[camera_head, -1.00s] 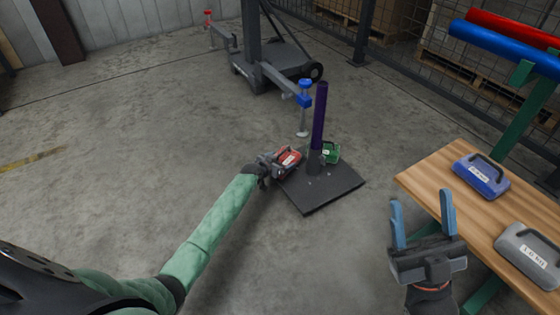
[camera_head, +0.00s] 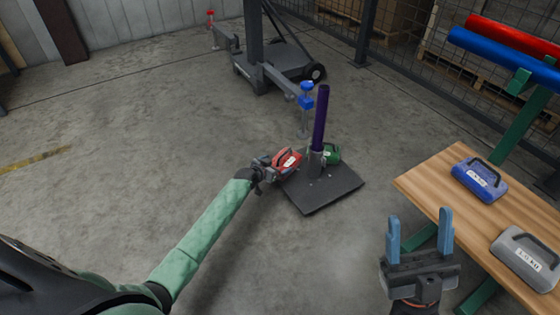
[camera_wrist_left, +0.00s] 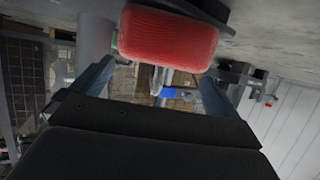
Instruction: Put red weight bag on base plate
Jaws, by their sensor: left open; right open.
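The red weight bag (camera_head: 288,160), with a dark handle and white label, is at the left rear edge of the dark base plate (camera_head: 325,193), left of the purple post (camera_head: 320,118). My left gripper (camera_head: 272,168) is open just left of the bag. In the left wrist view the red weight bag (camera_wrist_left: 168,40) appears ahead of my left gripper (camera_wrist_left: 155,82), whose blue fingers stand apart. Whether they touch it is unclear. My right gripper (camera_head: 419,222) is open and empty, beside the wooden table (camera_head: 425,182).
A green weight bag (camera_head: 331,153) is behind the post on the plate. Blue (camera_head: 480,179) and grey (camera_head: 526,260) weight bags lie on the table. A wheeled dark stand (camera_head: 278,66) with a blue-capped arm (camera_head: 306,97) stands behind. Floor at left is clear.

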